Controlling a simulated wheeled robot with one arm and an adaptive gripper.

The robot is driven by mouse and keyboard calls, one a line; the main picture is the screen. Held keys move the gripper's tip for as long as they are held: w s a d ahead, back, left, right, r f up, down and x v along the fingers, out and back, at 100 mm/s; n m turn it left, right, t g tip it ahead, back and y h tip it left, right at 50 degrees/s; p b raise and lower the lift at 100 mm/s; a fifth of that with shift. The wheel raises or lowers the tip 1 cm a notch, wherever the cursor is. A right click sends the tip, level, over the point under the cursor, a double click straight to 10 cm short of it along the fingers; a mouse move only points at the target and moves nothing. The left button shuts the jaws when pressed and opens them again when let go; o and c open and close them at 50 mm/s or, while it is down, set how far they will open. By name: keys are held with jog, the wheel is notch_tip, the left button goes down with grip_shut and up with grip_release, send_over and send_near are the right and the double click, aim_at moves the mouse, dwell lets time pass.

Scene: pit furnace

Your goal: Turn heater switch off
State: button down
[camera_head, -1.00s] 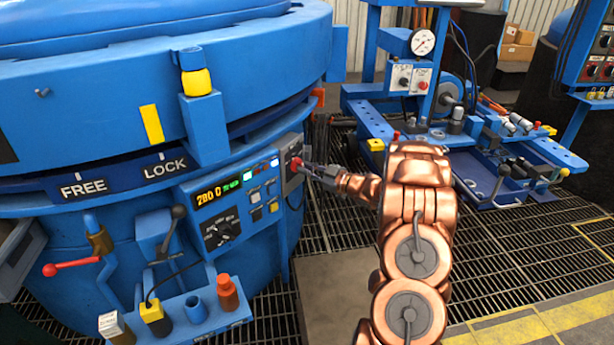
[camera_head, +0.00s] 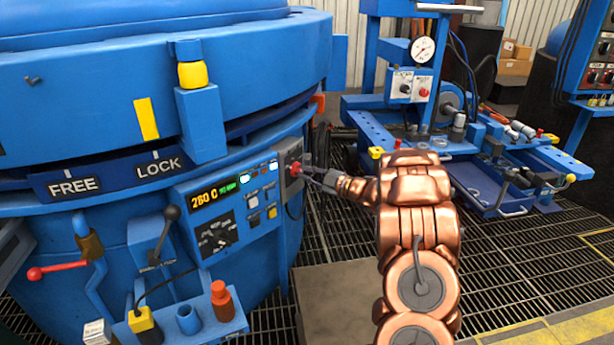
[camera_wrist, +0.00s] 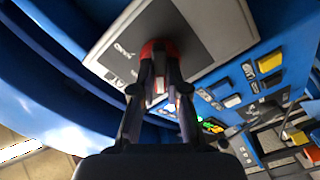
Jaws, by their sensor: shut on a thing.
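The heater switch (camera_wrist: 158,48) is a red rotary knob on a grey plate at the right end of the furnace's control panel; it also shows in the head view (camera_head: 295,168). My gripper (camera_wrist: 160,82) is shut on the red knob, with one finger on each side of it. In the head view my gripper (camera_head: 305,172) reaches the panel from the right. The fingers hide part of the knob, and I cannot read its position. The labels on the plate are too small or tilted to read surely.
The panel (camera_head: 230,205) has a lit display reading 280 and several buttons beside the knob. A small shelf (camera_head: 205,325) with bottles juts out below. A red-handled lever (camera_head: 60,268) is at left. A blue workbench (camera_head: 480,170) stands behind my arm. Grated floor lies at right.

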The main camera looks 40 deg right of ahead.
jog(key=shift+a, duration=0.1)
jog(key=c, duration=1.2)
grip_release()
jog(key=shift+s, duration=0.1)
jog(key=v, duration=1.1)
jog(key=shift+s, duration=0.35)
jog(key=shift+d, duration=0.25)
